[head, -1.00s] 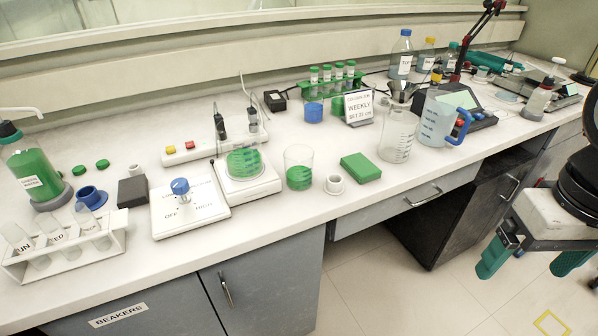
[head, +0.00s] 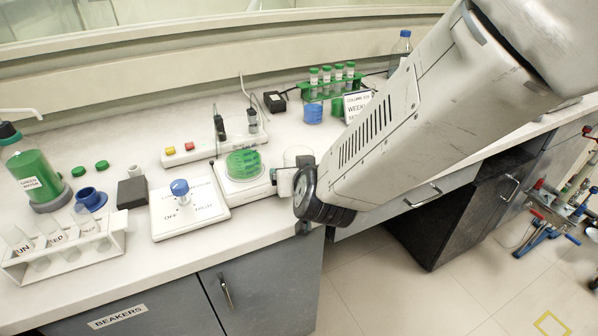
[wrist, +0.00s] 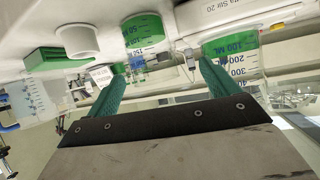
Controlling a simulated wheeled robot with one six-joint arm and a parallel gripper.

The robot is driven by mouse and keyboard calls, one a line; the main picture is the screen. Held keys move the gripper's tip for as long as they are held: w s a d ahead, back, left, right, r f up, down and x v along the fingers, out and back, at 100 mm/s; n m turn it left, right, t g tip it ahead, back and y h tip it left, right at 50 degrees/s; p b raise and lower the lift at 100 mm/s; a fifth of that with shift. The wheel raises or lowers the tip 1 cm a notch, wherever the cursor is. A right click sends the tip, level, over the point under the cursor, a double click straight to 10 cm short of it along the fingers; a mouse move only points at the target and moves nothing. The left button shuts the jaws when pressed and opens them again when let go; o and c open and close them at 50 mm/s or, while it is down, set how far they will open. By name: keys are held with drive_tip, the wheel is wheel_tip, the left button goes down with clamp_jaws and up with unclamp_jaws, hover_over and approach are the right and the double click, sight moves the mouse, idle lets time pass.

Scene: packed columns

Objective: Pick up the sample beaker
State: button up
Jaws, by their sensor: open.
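A small clear beaker (head: 298,152) with green liquid stands on the bench just right of the hotplate; my arm hides most of it in the head view. In the wrist view this small beaker (wrist: 146,30), marked 50 ML, appears inverted, ahead of and between my fingertips. A larger beaker (head: 243,163) with green liquid stands on the white plate; it also shows at right in the wrist view (wrist: 230,50). No label tells which is the sample beaker. My gripper (wrist: 161,68) is open, its teal fingers apart and empty; the head view hides them.
A white switch box (head: 190,207) and test tube rack (head: 70,250) are farther left. The bench edge is close below my wrist.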

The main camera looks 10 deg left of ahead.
sight(297, 153)
drive_tip(key=shift+t, duration=0.6)
drive_tip(key=w, duration=0.2)
drive_tip(key=w+a, duration=0.1)
drive_tip(key=w, duration=0.2)
drive_tip(key=w+f, duration=0.1)
drive_tip(key=w, duration=0.2)
drive_tip(key=shift+a+f, duration=0.1)
drive_tip(key=shift+a, duration=0.1)
drive_tip(key=c, duration=1.2)
